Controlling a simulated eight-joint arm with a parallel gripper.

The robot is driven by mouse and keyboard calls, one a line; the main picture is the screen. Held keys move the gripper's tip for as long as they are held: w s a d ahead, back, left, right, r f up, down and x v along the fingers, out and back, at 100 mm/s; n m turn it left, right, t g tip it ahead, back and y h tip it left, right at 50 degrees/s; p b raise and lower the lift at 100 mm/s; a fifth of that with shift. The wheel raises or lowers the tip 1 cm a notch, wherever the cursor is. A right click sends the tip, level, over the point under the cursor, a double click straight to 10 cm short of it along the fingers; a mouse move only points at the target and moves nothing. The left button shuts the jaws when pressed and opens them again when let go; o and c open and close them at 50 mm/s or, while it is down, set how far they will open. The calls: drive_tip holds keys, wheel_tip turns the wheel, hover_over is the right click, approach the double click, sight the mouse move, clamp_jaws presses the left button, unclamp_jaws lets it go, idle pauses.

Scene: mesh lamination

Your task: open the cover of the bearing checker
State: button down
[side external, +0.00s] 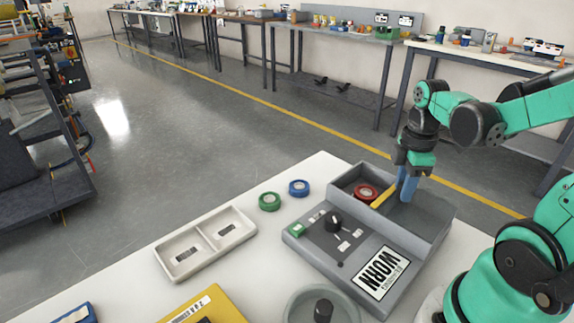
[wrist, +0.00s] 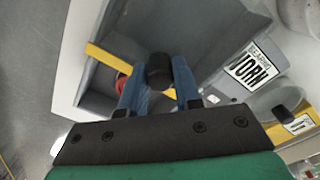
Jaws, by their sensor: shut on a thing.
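The grey bearing checker (side external: 318,243) stands on the white table, with a "WORN" label (side external: 381,272) on its front. Its recessed compartment at the back is partly open at the left, where a red ring-shaped bearing (side external: 366,191) lies. A grey cover with a yellow edge strip (side external: 383,199) spans the right part; the strip also shows in the wrist view (wrist: 105,57). My gripper (side external: 407,190) points down over the cover. In the wrist view its blue fingers stand either side of a black knob (wrist: 159,70), shut on it. The knob is hidden in the side view.
Green (side external: 269,201) and blue (side external: 298,187) rings lie behind left. A white two-part tray (side external: 205,242) is left, a yellow box (side external: 204,304) and a round grey dish (side external: 322,307) in front.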

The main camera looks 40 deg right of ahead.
drive_tip(key=c, duration=0.6)
unclamp_jaws()
drive_tip(key=shift+r, duration=2.75)
drive_tip(key=shift+w+a, duration=0.25)
drive_tip(key=shift+a, duration=0.05)
drive_tip(key=w+a+m+t, duration=0.2)
drive_tip(key=a+m, duration=0.1)
drive_tip(key=a, duration=0.1)
drive_tip(key=w+a+m+t, duration=0.2)
drive_tip(key=a+m, duration=0.1)
drive_tip(key=a, duration=0.1)
drive_tip(key=w+a+m+t, duration=0.2)
drive_tip(key=a+m+t, duration=0.1)
drive_tip(key=a, duration=0.1)
drive_tip(key=shift+a, duration=0.1)
